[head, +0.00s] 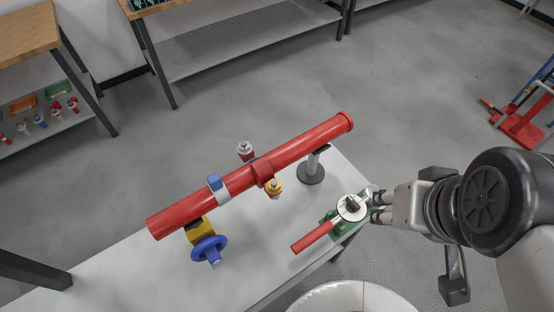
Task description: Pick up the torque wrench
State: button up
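The torque wrench has a red handle (314,237) and a round white dial head (351,207) with a dark knob. It lies at the right end of the white table, with its handle pointing to the lower left. Its head is over a green holder or block (337,226). My gripper (375,206) comes in from the right, with its fingertips right beside the dial head. The fingertips overlap the far side of the head in the picture. Whether they touch it, and how far apart they are, is not clear.
A red pipe (308,146) on stands runs across the table (140,275), with a blue handwheel valve (209,249) and sprinkler heads (246,151) on it. A white round rim (350,297) is at the bottom. Shelves with parts stand at the upper left.

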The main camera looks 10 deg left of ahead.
aim_at(365, 201)
jog(key=k+j+z, duration=0.15)
jog(key=z, duration=0.3)
jog(key=k+j+z, duration=0.15)
jog(key=z, duration=0.3)
jog(key=k+j+z, duration=0.2)
jog(key=z, duration=0.25)
